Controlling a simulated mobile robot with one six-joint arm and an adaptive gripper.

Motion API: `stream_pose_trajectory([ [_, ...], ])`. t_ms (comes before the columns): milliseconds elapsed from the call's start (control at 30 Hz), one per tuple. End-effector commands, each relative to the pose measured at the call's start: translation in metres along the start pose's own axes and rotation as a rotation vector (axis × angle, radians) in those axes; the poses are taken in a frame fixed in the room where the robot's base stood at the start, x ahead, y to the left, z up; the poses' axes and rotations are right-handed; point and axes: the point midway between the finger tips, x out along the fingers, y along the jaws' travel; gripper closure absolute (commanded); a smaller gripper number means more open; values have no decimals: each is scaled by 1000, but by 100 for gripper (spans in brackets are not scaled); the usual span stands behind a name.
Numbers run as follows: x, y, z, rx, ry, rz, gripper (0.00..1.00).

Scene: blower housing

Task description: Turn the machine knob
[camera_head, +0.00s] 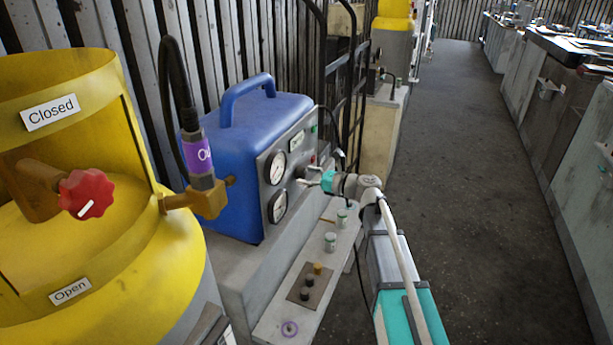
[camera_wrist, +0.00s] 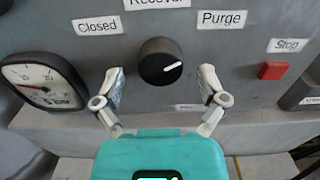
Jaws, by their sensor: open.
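The machine knob (camera_wrist: 160,62) is a dark round dial with a white pointer line on the grey panel, in the wrist view. Its pointer aims to the right and slightly up, below the "Purge" label (camera_wrist: 222,19). A "Closed" label (camera_wrist: 98,26) is at its upper left, and a partly cut-off label is above it. My gripper (camera_wrist: 160,92) is open, one finger on each side of the knob and a little below it in the picture. I cannot tell whether the fingers touch it. In the head view my gripper (camera_head: 312,178) is at the front panel of the blue machine (camera_head: 225,160).
A red stop button (camera_wrist: 273,71) is to the right of the knob and a gauge (camera_wrist: 42,82) to the left. A yellow cylinder (camera_head: 150,270) with a red valve handle (camera_head: 86,194) stands at the left. A ledge with small knobs (camera_head: 308,282) lies below the panel. The aisle floor (camera_head: 470,150) is clear.

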Motion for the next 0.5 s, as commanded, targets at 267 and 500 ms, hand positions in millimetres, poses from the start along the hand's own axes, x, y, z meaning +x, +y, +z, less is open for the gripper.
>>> stream_pose_trajectory([
  [267,3,0,0,0,0,0,8],
  [500,2,0,0,0,0,0,36],
])
